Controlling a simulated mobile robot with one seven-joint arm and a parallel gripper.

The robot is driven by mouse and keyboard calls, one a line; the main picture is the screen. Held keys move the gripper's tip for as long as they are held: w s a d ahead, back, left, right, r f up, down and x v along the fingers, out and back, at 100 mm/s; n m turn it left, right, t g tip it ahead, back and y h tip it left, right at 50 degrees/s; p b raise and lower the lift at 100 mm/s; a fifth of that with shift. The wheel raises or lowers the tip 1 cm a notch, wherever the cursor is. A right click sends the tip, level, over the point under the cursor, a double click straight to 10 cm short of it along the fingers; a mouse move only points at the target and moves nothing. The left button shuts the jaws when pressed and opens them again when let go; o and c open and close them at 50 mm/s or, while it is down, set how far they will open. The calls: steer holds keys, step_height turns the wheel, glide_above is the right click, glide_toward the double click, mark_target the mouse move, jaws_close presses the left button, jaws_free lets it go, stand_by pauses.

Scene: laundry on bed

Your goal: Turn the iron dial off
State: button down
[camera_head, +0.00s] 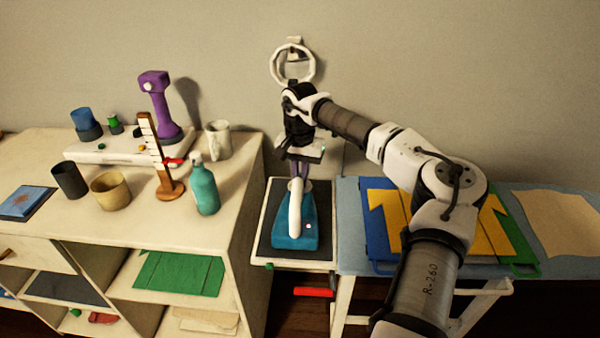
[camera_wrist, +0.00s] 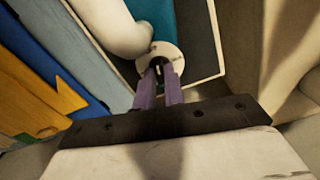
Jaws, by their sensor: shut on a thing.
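The teal iron (camera_head: 295,238) with a white handle (camera_head: 295,207) lies flat on a dark pad in the middle of the head view. The iron also shows in the wrist view (camera_wrist: 157,13). A round white dial (camera_wrist: 173,53) sits at the handle's end. My gripper (camera_head: 300,177) reaches down from above to this end of the iron. In the wrist view its purple fingers (camera_wrist: 159,72) are close together at the dial, shut on its middle part. The fingertips partly cover the dial, and I cannot read its setting.
The iron's pad lies on a narrow pale stand (camera_head: 257,248). To the left, a shelf unit holds a teal bottle (camera_head: 204,190), a mug (camera_head: 218,140) and a purple upright object (camera_head: 158,105). To the right, an ironing board (camera_head: 350,225) carries folded yellow and blue cloth.

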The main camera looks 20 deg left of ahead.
steer(key=shift+n, duration=1.1)
steer(key=c, duration=1.5)
jaws_free()
step_height(320, 180, up, 14)
steer(key=shift+f+b, duration=0.1)
steer(key=shift+b, duration=1.05)
